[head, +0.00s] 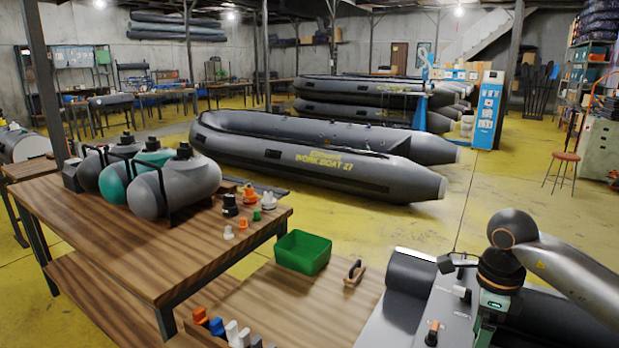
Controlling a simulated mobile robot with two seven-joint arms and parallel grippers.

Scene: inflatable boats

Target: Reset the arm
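My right arm (570,268) comes in from the lower right and bends down at the wrist. My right gripper (488,318) points downward in front of a grey inflatable piece on the near work surface. Its fingertips are not clearly seen near the bottom edge, so I cannot tell whether it is open or shut, or whether it touches anything. My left arm and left gripper are not in view.
A wooden table (110,228) at left holds grey and teal tanks and small valve fittings. A green bin (302,251) and a wooden-handled brush (354,273) lie on the lower bench. A grey inflatable boat (310,147) lies behind.

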